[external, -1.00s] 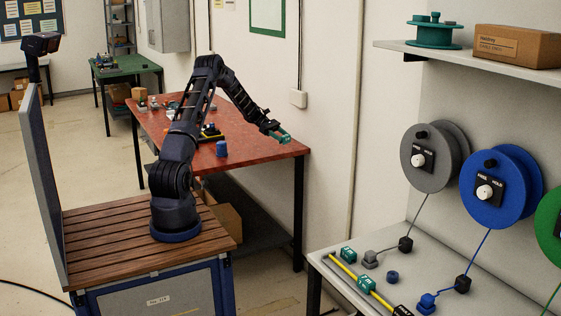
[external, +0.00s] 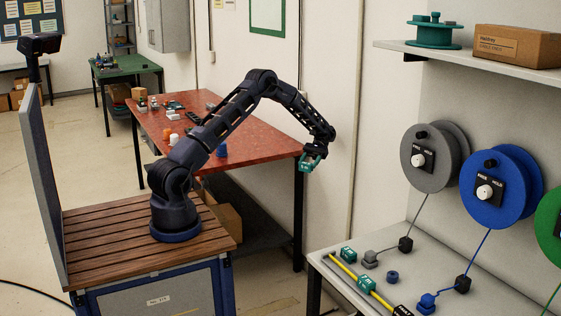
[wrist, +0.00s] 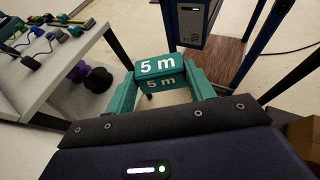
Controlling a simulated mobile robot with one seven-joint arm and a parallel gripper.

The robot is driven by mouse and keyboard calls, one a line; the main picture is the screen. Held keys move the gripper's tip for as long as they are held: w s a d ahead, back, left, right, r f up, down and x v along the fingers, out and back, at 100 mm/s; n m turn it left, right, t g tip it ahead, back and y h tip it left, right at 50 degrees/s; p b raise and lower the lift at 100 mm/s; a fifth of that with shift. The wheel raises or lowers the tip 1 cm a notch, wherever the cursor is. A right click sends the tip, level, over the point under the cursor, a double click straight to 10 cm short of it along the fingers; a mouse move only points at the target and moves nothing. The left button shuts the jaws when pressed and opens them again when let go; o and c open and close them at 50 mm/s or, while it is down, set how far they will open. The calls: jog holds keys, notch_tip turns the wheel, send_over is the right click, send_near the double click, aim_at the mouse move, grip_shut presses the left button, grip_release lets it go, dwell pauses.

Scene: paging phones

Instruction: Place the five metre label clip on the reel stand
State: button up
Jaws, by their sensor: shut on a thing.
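The five metre label clip is a teal piece with white "5 m" lettering, seen up close in the wrist view (wrist: 160,67). My gripper (external: 313,161) is shut on it in mid-air, between the red table and the reel stand. The clip (external: 308,166) shows small in the external view. The reel stand is at the right, with a grey reel (external: 428,160), a blue reel (external: 497,190) and a partly cut-off green reel (external: 552,225) above a grey bench top (external: 400,245).
Similar teal clips (external: 348,254) lie along a yellow strip (external: 343,267) on the bench. Grey and blue blocks and cables stand behind them. A shelf (external: 440,55) hangs above the reels. The red table (external: 260,146) holds small items. Floor shows between table and bench.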

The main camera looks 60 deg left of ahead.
jog(key=s+d+r+m+t+y, duration=0.2)
jog(key=d+m+t+y, duration=0.65)
jog(key=d+m, duration=0.6)
jog(key=s+d+r+m+t+y, duration=0.2)
jog(key=d+m+t+y, duration=0.3)
jog(key=d+m+y, duration=1)
jog(key=s+d+r+m+t+h, duration=0.2)
jog(key=s+d+m+t+h, duration=0.25)
jog(key=d, duration=0.75)
jog(key=s+d+r+m+t+h, duration=0.2)
jog(key=s+d+m+t+h, duration=0.3)
jog(key=d, duration=0.6)
jog(key=s+d+r+m+t+h, duration=0.1)
jog(key=s+d+m+t+h, duration=0.15)
jog(key=s+d+h, duration=0.7)
jog(key=w+f+y, duration=0.1)
jog(key=f, duration=0.5)
jog(key=w+d+f, duration=0.1)
jog(key=f, duration=0.5)
jog(key=w+d+f+m+y, duration=0.1)
jog(key=f, duration=0.6)
jog(key=shift+w+f+y, duration=0.1)
jog(key=shift+w+y, duration=0.05)
jog(key=shift+y, duration=0.2)
jog(key=o, duration=0.9)
jog(key=shift+f, duration=0.1)
jog(key=shift+o, duration=0.6)
